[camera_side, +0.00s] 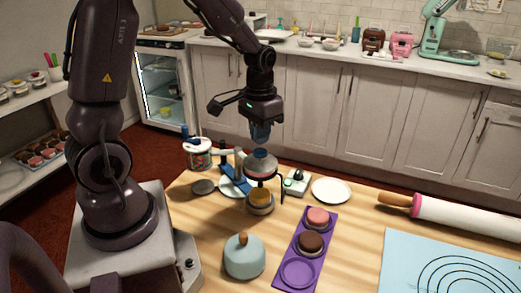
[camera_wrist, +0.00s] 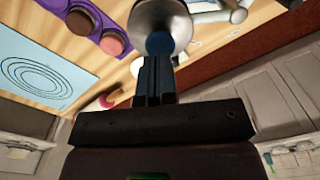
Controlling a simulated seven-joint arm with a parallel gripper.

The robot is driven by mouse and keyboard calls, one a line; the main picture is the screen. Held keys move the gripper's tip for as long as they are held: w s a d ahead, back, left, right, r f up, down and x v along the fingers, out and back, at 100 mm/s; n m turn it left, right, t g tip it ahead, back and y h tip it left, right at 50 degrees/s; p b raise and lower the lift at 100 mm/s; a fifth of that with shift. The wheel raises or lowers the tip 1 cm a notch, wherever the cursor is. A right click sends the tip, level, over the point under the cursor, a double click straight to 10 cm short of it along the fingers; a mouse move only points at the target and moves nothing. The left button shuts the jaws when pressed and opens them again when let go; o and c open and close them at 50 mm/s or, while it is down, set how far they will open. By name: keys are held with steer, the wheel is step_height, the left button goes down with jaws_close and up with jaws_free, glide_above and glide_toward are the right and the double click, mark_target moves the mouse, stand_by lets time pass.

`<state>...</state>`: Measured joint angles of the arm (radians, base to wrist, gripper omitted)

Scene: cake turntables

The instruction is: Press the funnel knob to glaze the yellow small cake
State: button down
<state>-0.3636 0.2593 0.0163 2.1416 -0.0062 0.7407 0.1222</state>
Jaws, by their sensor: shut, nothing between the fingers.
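The funnel (camera_side: 262,170) is a pale metal cone held in a stand, with a blue knob (camera_side: 260,154) on top. The yellow small cake (camera_side: 260,196) sits on a small round turntable (camera_side: 261,209) below the funnel. My gripper (camera_side: 261,139) points down just above the knob, its fingers shut and empty. In the wrist view the shut fingers (camera_wrist: 153,68) reach toward the blue knob (camera_wrist: 160,43), with the funnel's metal bowl (camera_wrist: 172,15) behind it. Whether the fingertips touch the knob I cannot tell. The yellow cake is hidden in the wrist view.
A purple tray (camera_side: 278,268) holds a pink cake (camera_side: 318,216) and a brown cake (camera_side: 311,241). A light blue dome (camera_side: 244,261) stands in front. A white plate (camera_side: 331,190), a small device (camera_side: 297,182) and a sprinkle jar (camera_side: 198,156) are nearby. A rolling pin (camera_side: 470,218) lies right.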

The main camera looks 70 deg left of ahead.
mark_target(260, 151)
steer(key=shift+f, duration=0.1)
steer(key=shift+f, duration=1.6)
steer(key=shift+r, duration=0.5)
steer(key=shift+f, duration=0.4)
stand_by(1.1)
steer(key=shift+r, duration=3.45)
